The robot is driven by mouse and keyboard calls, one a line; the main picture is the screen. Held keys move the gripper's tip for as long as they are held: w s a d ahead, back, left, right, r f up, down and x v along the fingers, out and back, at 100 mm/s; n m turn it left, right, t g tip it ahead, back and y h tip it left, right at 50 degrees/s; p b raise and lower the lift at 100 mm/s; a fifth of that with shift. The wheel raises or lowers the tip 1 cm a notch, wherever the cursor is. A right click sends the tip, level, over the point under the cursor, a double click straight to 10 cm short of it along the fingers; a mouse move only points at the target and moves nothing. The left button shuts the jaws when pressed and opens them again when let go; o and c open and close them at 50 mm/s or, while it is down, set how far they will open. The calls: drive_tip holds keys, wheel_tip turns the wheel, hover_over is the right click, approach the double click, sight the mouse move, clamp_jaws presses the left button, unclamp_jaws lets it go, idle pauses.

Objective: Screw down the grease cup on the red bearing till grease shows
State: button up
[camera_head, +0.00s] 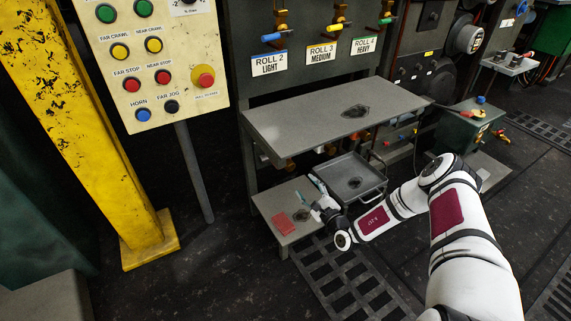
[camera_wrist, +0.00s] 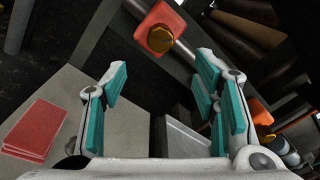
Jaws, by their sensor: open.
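In the wrist view a red bearing block (camera_wrist: 152,28) sits on a grey bar at the top middle. A round brass cup (camera_wrist: 160,38) is on its face towards me. My gripper (camera_wrist: 162,74) is open and empty, its teal-padded fingers spread either side below the cup and apart from it. In the head view my gripper (camera_head: 318,190) is low, over the small lower shelf and left of the grey tray. A second orange-red block (camera_wrist: 259,111) with a brass part shows at the right of the wrist view. I cannot tell whether grease shows.
A stack of red pads (camera_head: 283,223) lies on the lower shelf (camera_head: 269,204); the pads also show in the wrist view (camera_wrist: 36,130). A grey tray (camera_head: 374,187) is beside my gripper. A grey bench top (camera_head: 300,118) overhangs behind. A yellow post (camera_head: 85,110) stands left.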

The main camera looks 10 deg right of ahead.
sight(291, 168)
drive_tip(key=b+x, duration=0.5)
drive_tip(key=x, duration=0.8)
drive_tip(key=shift+w+a+b, duration=0.15)
drive_tip(key=shift+w+b, duration=0.1)
drive_tip(key=shift+b, duration=0.05)
drive_tip(key=c, duration=1.2)
drive_tip(key=shift+o, duration=0.2)
drive_tip(key=shift+m+p, duration=0.3)
drive_tip(key=m+p, duration=0.1)
drive_tip(key=m, duration=0.1)
drive_tip(key=shift+m, duration=0.4)
drive_tip(key=shift+m+p, duration=0.9)
drive_tip(key=shift+m, duration=1.2)
